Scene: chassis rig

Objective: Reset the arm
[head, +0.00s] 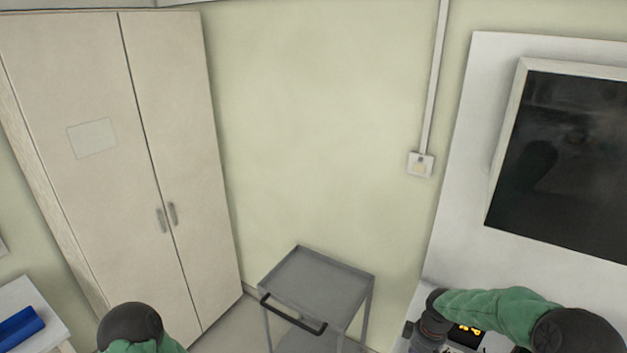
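My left arm shows at the bottom left only as a dark rounded joint and a bit of green sleeve. Its gripper is below the frame. My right arm comes in from the bottom right in a green sleeve, bends at a dark joint and turns down through grey and dark links. Its gripper does not show, so I cannot see whether it holds anything.
A grey cart (318,283) with a black handle stands at the wall. A tall two-door cabinet (80,85) stands left. A blue tray (20,327) lies on a white table at bottom left. A dark-screened panel (570,160) is at right; lit orange marks (467,331) show below.

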